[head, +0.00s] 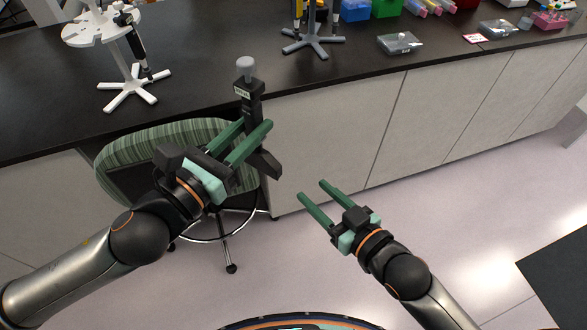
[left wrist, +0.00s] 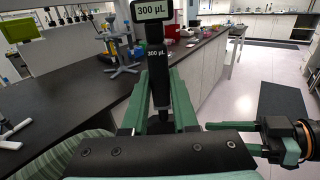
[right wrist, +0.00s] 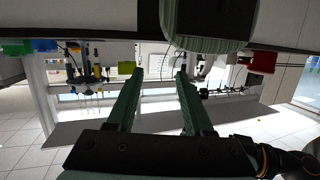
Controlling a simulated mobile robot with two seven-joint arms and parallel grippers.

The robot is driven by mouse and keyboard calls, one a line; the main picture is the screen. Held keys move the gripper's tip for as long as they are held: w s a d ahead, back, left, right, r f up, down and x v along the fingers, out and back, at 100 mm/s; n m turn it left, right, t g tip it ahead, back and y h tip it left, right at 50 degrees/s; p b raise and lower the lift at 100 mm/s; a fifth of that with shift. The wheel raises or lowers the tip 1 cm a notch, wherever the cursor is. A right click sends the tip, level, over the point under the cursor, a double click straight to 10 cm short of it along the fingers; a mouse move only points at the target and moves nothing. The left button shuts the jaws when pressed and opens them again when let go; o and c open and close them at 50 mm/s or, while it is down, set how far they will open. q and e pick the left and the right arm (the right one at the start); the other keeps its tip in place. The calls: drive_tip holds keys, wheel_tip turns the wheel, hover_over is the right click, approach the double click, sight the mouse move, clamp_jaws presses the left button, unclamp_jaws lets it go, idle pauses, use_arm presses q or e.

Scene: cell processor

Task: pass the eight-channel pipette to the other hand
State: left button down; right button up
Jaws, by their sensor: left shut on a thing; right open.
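The eight-channel pipette (head: 250,103) is dark with a grey top knob and a small white label. It is held roughly upright in front of the bench edge. My left gripper (head: 257,127) is shut on its body. In the left wrist view the pipette (left wrist: 157,75) stands between the green fingers, with "300 µL" readable on it. My right gripper (head: 312,191) is open and empty, to the right of and below the pipette, apart from it. In the right wrist view its two fingers (right wrist: 160,75) are spread with nothing between them.
The dark bench top (head: 200,65) carries a white pipette stand (head: 130,75), a grey stand (head: 315,42) and a clear box (head: 400,43).

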drive_tip(key=s+a+r+n+y, duration=0.25)
drive_tip(key=a+r+y, duration=0.25)
drive_tip(key=r, duration=0.6)
drive_tip(key=shift+n, duration=0.25)
drive_tip(key=x, duration=1.2)
drive_tip(key=shift+w+d+f, duration=0.1)
drive_tip(key=shift+w, duration=0.1)
drive_tip(key=c, duration=0.7)
drive_tip(key=shift+s, duration=0.1)
clamp_jaws()
use_arm(q)
drive_tip(key=c, duration=0.6)
unclamp_jaws()
